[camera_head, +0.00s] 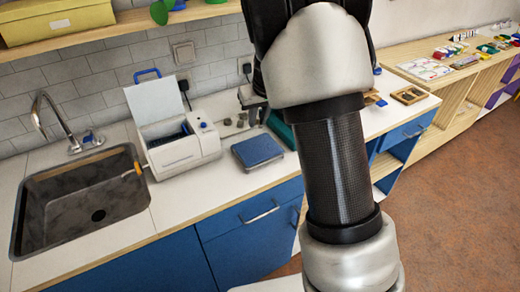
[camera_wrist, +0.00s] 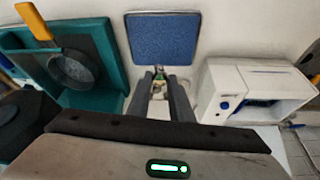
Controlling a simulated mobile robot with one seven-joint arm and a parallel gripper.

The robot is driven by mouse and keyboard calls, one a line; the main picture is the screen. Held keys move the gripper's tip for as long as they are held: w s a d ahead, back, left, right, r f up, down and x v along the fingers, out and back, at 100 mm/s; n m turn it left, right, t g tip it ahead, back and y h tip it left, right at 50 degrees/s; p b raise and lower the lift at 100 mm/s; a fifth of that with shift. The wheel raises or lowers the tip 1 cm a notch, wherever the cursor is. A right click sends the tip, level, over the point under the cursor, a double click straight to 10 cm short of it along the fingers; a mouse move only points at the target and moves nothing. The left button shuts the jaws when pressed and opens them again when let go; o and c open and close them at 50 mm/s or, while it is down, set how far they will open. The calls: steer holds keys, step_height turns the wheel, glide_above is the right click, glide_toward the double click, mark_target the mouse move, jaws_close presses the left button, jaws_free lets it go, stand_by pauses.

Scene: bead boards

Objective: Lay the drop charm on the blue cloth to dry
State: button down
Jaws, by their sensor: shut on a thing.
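The blue cloth (camera_wrist: 163,38) is a flat blue square with a pale edge on the white counter. It also shows in the head view (camera_head: 258,149), right of the white machine. My gripper (camera_wrist: 159,76) is in the wrist view, with its two dark fingers closed on a small greenish and pale thing, which I take to be the drop charm (camera_wrist: 158,86). The charm is too small to make out its shape. In the picture, the fingertips are just below the cloth's near edge, and I cannot tell their height. My arm blocks much of the head view.
A white machine (camera_wrist: 212,92) with its lid raised stands right of the gripper in the wrist view. On the left is a teal tray (camera_wrist: 114,45) with a dark round pan (camera_wrist: 72,68) and orange handle. The sink (camera_head: 35,205) is at left in the head view.

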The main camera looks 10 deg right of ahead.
mark_target(257, 147)
step_height(257, 147, down, 9)
steer(key=shift+r+b, duration=0.1)
steer(key=shift+b, duration=0.25)
steer(key=shift+f, duration=0.25)
steer(key=c, duration=1.6)
jaws_free()
steer(key=shift+r, duration=0.1)
